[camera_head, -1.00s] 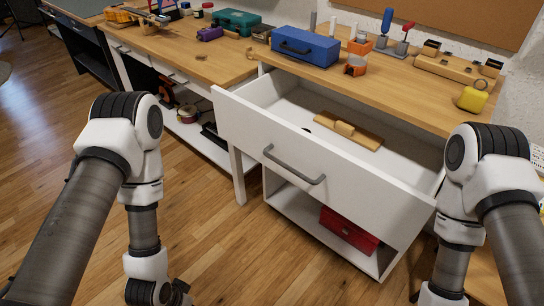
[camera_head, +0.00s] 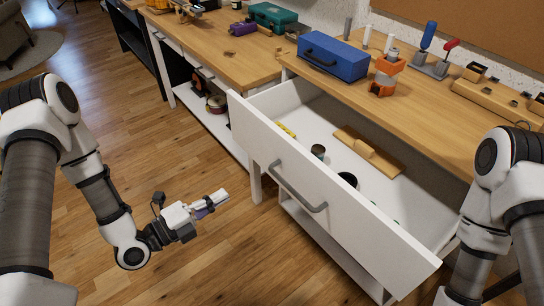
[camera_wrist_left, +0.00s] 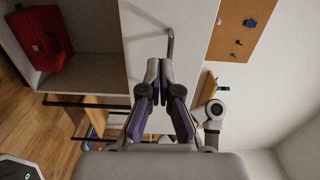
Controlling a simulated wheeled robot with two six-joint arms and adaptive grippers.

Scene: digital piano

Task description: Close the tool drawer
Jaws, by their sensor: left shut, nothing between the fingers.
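The white tool drawer (camera_head: 330,205) stands pulled out from under the workbench, its inside open to view. Its grey bar handle (camera_head: 298,187) is on the front panel. My left gripper (camera_head: 224,196) is shut and empty, in front of the drawer and left of the handle, apart from the panel in the head view. In the left wrist view, the shut fingers (camera_wrist_left: 160,68) point at the white drawer front (camera_wrist_left: 145,30), with the handle (camera_wrist_left: 171,45) just beyond the tips. My right arm shows at the lower right, but its gripper is out of frame.
The drawer holds a wooden piece (camera_head: 368,151), a small can (camera_head: 318,151) and a yellow item (camera_head: 285,130). A blue toolbox (camera_head: 334,56) and an orange-and-white item (camera_head: 386,73) stand on the benchtop. Wooden floor left of the drawer is clear.

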